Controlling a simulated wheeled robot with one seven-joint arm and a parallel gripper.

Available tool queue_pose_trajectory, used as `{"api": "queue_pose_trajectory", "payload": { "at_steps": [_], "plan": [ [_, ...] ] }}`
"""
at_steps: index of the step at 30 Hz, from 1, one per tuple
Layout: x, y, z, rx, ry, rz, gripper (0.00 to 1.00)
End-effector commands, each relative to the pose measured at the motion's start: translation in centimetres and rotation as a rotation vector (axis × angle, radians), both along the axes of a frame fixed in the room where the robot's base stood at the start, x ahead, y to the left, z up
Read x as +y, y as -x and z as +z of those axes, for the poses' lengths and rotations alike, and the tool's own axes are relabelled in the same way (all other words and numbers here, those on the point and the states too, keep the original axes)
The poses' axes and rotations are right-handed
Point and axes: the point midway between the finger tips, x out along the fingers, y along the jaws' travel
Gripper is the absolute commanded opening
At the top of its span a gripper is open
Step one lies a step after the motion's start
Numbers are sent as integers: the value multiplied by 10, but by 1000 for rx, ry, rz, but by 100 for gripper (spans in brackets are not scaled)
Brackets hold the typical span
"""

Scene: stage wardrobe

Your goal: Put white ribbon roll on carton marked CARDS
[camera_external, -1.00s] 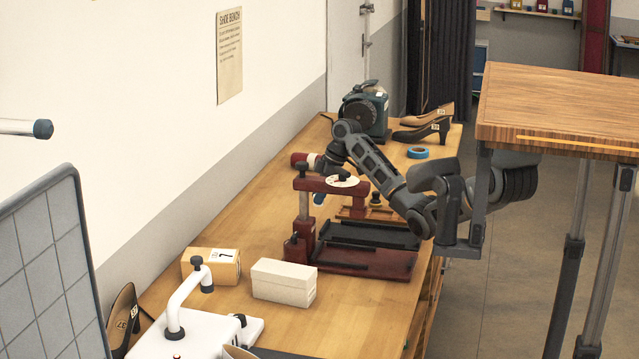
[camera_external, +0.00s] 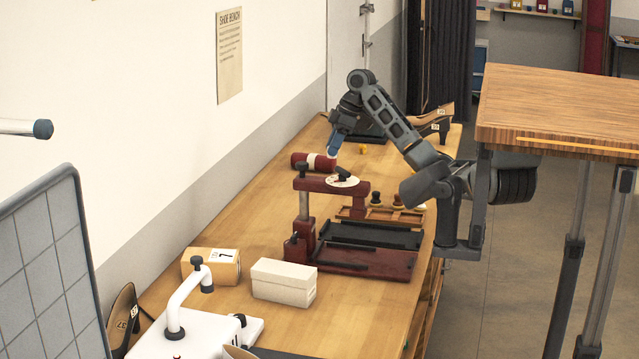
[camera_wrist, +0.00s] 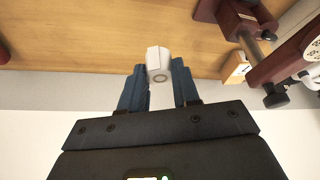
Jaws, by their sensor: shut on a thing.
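The white ribbon roll (camera_wrist: 158,63) is held between the blue fingers of my gripper (camera_wrist: 160,88) in the wrist view. In the external view my gripper (camera_external: 334,148) points down, with a small white end of the roll (camera_external: 332,153) just below the fingers. It is raised over the bench near a dark red roll with a pale band (camera_external: 314,162). I cannot read CARDS on any carton. A tan carton with a white label reading 7 (camera_external: 211,266) and a plain white box (camera_external: 283,281) stand at the front of the bench.
A dark red press (camera_external: 335,185) with a black tray (camera_external: 370,235) stands mid-bench, between my gripper and the boxes. A white bent-arm device (camera_external: 187,310) stands at the near end. Shoes (camera_external: 436,122) lie at the back. Bare wood lies left of the press.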

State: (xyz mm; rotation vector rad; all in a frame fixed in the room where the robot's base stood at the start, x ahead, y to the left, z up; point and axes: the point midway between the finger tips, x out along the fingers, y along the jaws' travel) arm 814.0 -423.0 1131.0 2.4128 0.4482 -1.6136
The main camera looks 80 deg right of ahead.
Motion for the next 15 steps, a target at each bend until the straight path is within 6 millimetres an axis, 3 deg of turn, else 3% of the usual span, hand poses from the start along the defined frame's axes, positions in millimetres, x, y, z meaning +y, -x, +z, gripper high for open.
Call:
{"api": "queue_pose_trajectory", "payload": {
  "at_steps": [3, 7, 13, 15],
  "plan": [
    [-2, 1, 28, 0, 3, -2, 3],
    [-1, 0, 50, -1, 3, -1, 3],
    [-1, 0, 81, -1, 2, -1, 3],
    [12, -2, 82, 2, 3, 22, 3]
  ]
}}
